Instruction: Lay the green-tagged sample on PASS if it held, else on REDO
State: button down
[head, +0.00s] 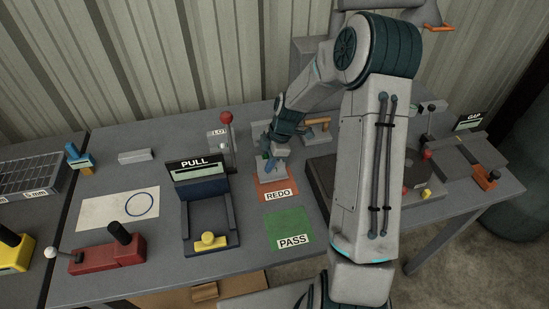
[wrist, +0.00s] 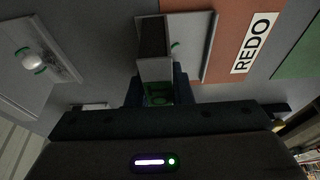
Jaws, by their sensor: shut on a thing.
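My gripper (head: 268,163) is low over the far side of the table, at the back edge of the orange REDO mat (head: 278,195). In the wrist view my gripper (wrist: 157,92) is shut on a grey bar with a dark face, seemingly the green-tagged sample (wrist: 155,68); green shows between the jaws. The green PASS mat (head: 287,222) lies in front of REDO, bare. The PULL tester (head: 188,215) stands left of the mats; its display is unreadable.
A red-knobbed lever (head: 226,120) stands behind the tester, close left of my gripper. A dark machine (head: 322,180) is right of the mats. A red device (head: 105,256) and a white sheet with a blue circle (head: 105,208) lie left.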

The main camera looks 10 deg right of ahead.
jog(key=c, duration=1.7)
grip_release()
jog(key=shift+f, duration=0.15)
jog(key=o, duration=0.4)
